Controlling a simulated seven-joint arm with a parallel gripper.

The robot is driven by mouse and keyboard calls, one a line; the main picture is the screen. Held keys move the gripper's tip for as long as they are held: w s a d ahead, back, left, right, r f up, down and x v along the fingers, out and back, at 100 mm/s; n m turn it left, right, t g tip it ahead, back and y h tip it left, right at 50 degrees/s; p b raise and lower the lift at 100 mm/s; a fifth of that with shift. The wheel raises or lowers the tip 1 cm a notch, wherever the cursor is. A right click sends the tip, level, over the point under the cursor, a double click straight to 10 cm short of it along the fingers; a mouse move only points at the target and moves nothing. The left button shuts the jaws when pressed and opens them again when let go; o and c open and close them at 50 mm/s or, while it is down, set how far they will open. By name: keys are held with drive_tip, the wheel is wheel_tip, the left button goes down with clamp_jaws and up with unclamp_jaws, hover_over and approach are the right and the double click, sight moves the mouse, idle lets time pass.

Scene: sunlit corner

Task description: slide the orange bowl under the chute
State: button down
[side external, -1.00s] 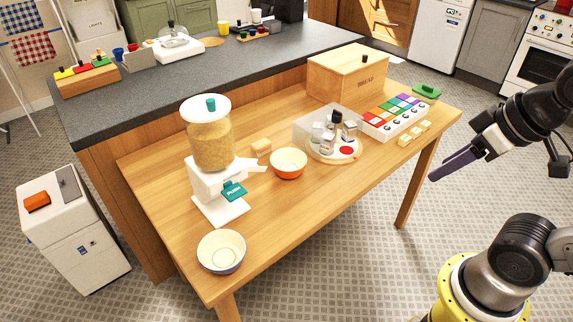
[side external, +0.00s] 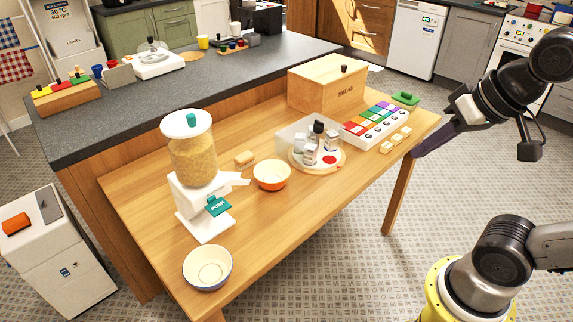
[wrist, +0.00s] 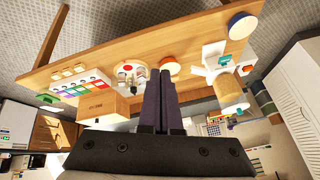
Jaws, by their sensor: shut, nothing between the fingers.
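The orange bowl (side external: 272,178) stands upright on the wooden table, just right of the chute (side external: 237,181) in the side view. The white chute sticks out from a dispenser (side external: 193,160) with a clear jar of yellowish grains and a teal PUSH lever (side external: 218,206). In the wrist view the orange bowl (wrist: 170,68) shows beyond my fingertips, and the dispenser (wrist: 228,88) is to its right. My gripper (side external: 418,153) has dark purple fingers, shut and empty, by the table's right end, well away from the bowl. The fingers also show in the wrist view (wrist: 158,76).
A blue-and-white bowl (side external: 208,268) stands near the table's front left corner. A yellowish block (side external: 244,159) lies behind the orange bowl. Right of it are a round board (side external: 336,163) with shakers, a clear screen, a bread box (side external: 325,92) and a coloured organizer (side external: 362,132).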

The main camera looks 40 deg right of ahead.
drive_tip(key=w+r+m, duration=0.4)
drive_tip(key=w+r, duration=0.1)
drive_tip(key=w, duration=0.2)
drive_tip(key=m+g, duration=0.5)
drive_tip(key=m, duration=0.4)
hover_over(272, 177)
drive_tip(key=s+d, duration=0.2)
drive_tip(key=d, duration=0.3)
wheel_tip(272, 177, down, 17)
drive_tip(key=shift+m+g, duration=0.3)
drive_tip(key=shift+g, duration=0.3)
drive_tip(key=f, duration=1.8)
drive_tip(key=shift+w+d+f, duration=0.25)
drive_tip(key=shift+d, duration=0.15)
drive_tip(key=shift+a, duration=0.1)
